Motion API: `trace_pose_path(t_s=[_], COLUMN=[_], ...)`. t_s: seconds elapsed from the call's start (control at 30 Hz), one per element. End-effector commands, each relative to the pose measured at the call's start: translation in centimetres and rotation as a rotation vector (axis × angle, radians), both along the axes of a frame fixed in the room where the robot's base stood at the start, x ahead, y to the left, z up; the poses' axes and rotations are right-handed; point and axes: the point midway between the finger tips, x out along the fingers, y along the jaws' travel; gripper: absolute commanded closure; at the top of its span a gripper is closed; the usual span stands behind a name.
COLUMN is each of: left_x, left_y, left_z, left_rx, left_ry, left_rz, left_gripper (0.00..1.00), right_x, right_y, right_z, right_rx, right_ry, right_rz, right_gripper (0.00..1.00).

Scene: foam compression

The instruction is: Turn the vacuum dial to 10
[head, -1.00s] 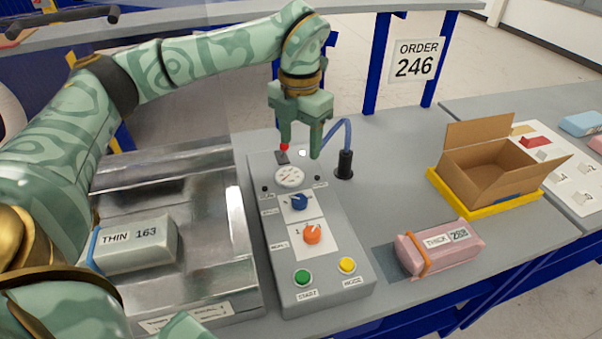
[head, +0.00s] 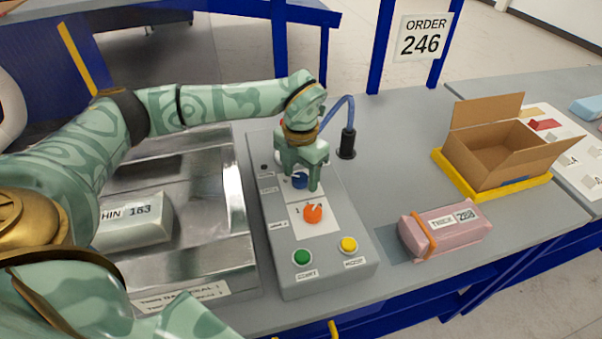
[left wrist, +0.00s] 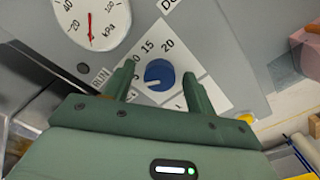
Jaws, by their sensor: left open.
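The control box (head: 345,265) stands in the middle of the bench. The blue vacuum dial (head: 300,181) is on its upper part, partly hidden behind my left gripper (head: 303,187). In the left wrist view the blue dial (left wrist: 159,74) shows between the two open fingers of the left gripper (left wrist: 155,82); its scale shows 15 and 20, and part of the lower marks is hidden. The fingers are apart from the dial's sides, one on each side. The round kPa gauge (left wrist: 90,22) shows its red needle near 0. My right gripper is not in view.
Below the dial are an orange knob (head: 313,213), a green button (head: 302,257) and a yellow button (head: 348,245). A metal tray (head: 225,255) with a grey THIN 163 pack (head: 140,220) is left. A pink THICK pack (head: 445,229) and open carton (head: 500,155) are right.

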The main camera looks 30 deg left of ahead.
Motion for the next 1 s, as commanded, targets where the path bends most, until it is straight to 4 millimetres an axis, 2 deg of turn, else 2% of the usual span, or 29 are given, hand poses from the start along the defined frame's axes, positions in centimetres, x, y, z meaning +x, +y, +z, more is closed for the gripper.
trace_pose_path(t_s=[0.2,0.27,0.37,0.4,0.67,1.0], left_x=[0.0,0.0,0.0,0.0,0.0,0.0], left_y=[0.0,0.0,0.0,0.0,0.0,0.0], left_z=[0.0,0.0,0.0,0.0,0.1,0.5], left_rx=[0.000,0.000,0.000,0.000,0.000,0.001], left_ry=[0.000,0.000,0.000,0.000,0.000,-0.001], left_rz=[0.000,0.000,0.000,0.000,-0.018,-0.201], left_gripper=[0.44,0.58,0.86,0.89,0.89,0.89], right_x=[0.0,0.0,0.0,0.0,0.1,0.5], right_y=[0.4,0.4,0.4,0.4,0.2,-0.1], right_z=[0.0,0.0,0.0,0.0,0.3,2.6], right_rx=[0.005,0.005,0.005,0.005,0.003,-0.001], right_ry=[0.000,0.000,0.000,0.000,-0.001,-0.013], right_rz=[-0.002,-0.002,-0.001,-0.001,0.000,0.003], right_gripper=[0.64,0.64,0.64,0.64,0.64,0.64])
